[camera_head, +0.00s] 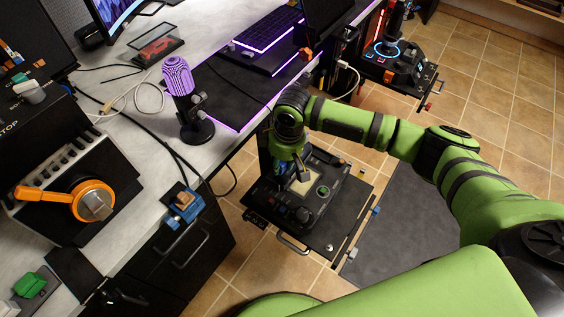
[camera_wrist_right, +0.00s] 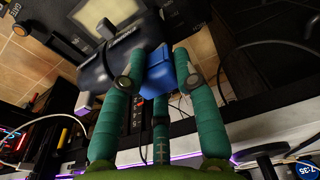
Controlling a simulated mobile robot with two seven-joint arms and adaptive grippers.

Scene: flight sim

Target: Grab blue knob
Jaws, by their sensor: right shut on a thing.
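The blue knob (camera_wrist_right: 157,78) shows in the wrist view on a dark rounded handle (camera_wrist_right: 115,70). My right gripper (camera_wrist_right: 158,85) has its green fingers closed around the knob, two at its sides and one below it in the picture. In the head view my right gripper (camera_head: 288,172) reaches down to the left side of the black control panel (camera_head: 325,205), and its wrist hides most of the knob there. My left gripper is not in view.
The panel, with a square screen (camera_head: 301,182), sits on a shelf beside the desk (camera_head: 140,225). A purple microphone (camera_head: 180,85) stands on the desk. An orange lever (camera_head: 48,195) is at left. A joystick (camera_head: 398,45) stands at the upper right. Tiled floor is open at right.

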